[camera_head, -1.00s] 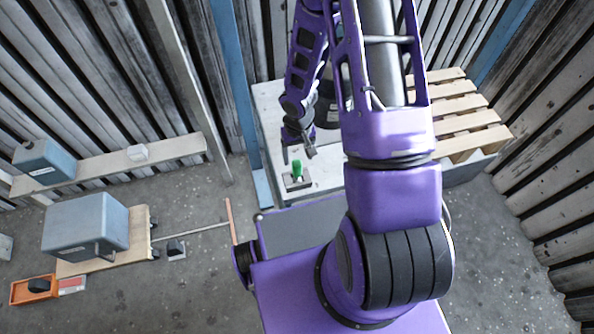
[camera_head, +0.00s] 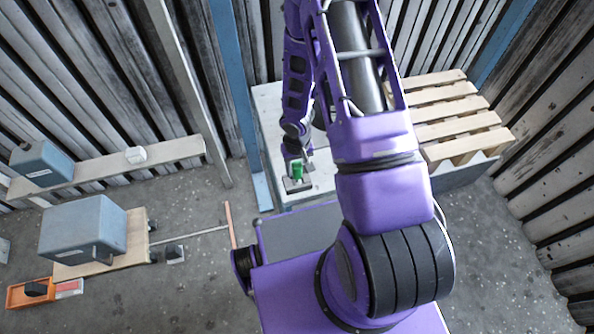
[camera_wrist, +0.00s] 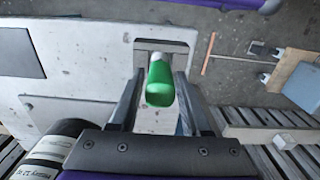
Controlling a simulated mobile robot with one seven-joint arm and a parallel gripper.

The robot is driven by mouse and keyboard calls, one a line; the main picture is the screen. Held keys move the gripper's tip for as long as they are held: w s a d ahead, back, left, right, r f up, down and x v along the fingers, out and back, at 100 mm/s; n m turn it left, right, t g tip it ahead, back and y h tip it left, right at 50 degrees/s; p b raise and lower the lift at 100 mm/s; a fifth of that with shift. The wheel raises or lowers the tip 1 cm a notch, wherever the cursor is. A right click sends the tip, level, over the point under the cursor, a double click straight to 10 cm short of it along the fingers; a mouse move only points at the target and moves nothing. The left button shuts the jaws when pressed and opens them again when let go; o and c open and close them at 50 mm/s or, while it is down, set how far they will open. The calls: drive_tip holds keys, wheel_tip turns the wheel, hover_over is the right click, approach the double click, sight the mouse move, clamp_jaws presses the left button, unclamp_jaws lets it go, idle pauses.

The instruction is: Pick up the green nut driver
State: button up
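The green nut driver (camera_head: 297,170) stands in a small grey holder (camera_head: 297,186) near the front left corner of the table. In the wrist view its green handle (camera_wrist: 160,84) shows end-on between my fingers, over the holder's pale surface (camera_wrist: 155,123). My gripper (camera_wrist: 160,78) is open, with one finger on each side of the handle and a small gap to each. In the head view my gripper (camera_head: 299,158) is right at the nut driver. The driver's lower shaft is hidden.
A dark cylinder with a label (camera_wrist: 52,150) shows at lower left in the wrist view. A blue-grey box (camera_head: 83,228) is on a board on the floor at left.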

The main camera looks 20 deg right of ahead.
clamp_jaws()
wheel_tip(320, 180, up, 10)
drive_tip(key=shift+p, duration=1.2)
drive_tip(key=shift+c, duration=0.6)
unclamp_jaws()
clamp_jaws()
